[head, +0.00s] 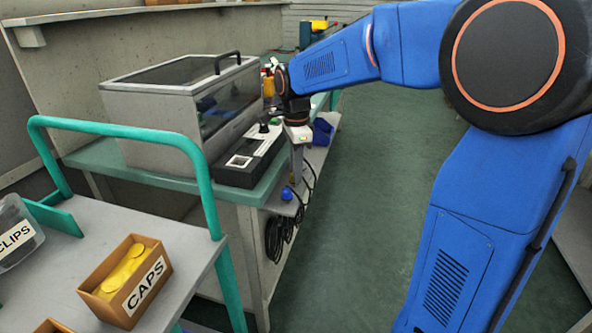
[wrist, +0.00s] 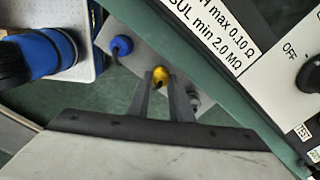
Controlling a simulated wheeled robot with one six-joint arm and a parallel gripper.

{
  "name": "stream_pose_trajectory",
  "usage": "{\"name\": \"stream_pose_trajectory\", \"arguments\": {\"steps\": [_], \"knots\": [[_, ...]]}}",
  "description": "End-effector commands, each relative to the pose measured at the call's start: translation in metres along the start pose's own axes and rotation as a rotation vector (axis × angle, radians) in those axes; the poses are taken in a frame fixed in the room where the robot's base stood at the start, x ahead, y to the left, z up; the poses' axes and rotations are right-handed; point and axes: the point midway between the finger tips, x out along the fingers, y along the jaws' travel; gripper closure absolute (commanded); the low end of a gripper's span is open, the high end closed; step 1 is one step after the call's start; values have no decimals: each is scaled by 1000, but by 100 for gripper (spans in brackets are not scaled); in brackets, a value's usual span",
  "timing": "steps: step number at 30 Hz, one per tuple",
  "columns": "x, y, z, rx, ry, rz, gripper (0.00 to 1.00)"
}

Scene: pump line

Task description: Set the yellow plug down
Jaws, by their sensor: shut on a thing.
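The yellow plug (wrist: 160,75) shows in the wrist view between the tips of my gripper (wrist: 160,82). My gripper is shut on it, and the fingers hide part of the plug. In the head view my gripper (head: 297,165) points down beside the bench's right edge, above the lower shelf. The yellow plug cannot be made out clearly there. A blue plug (wrist: 121,46) is on a grey surface left of the yellow plug, apart from it. It also shows in the head view (head: 287,193). I cannot tell whether the yellow plug touches anything below.
A black-and-white tester (head: 250,155) with an OFF knob (wrist: 312,74) is at the bench edge near my gripper. Black cables (head: 285,235) hang below. A lidded grey box (head: 150,120) stands behind the tester. A trolley with a CAPS box (head: 125,280) is front left. The green floor is clear.

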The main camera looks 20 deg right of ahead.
Motion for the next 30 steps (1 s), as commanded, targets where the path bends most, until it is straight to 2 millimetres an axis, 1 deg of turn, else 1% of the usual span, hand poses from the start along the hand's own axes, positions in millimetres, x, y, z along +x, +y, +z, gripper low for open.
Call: {"name": "stream_pose_trajectory", "arguments": {"steps": [10,11,12,13,23,26,30], "knots": [[3,0,0,0,0,-1,100],[3,0,0,0,0,-1,78],[3,0,0,0,0,-1,69],[3,0,0,0,0,-1,62],[1,0,0,0,0,-1,62],[-5,0,0,0,0,-2,62],[-25,0,0,0,-1,-4,62]]}}
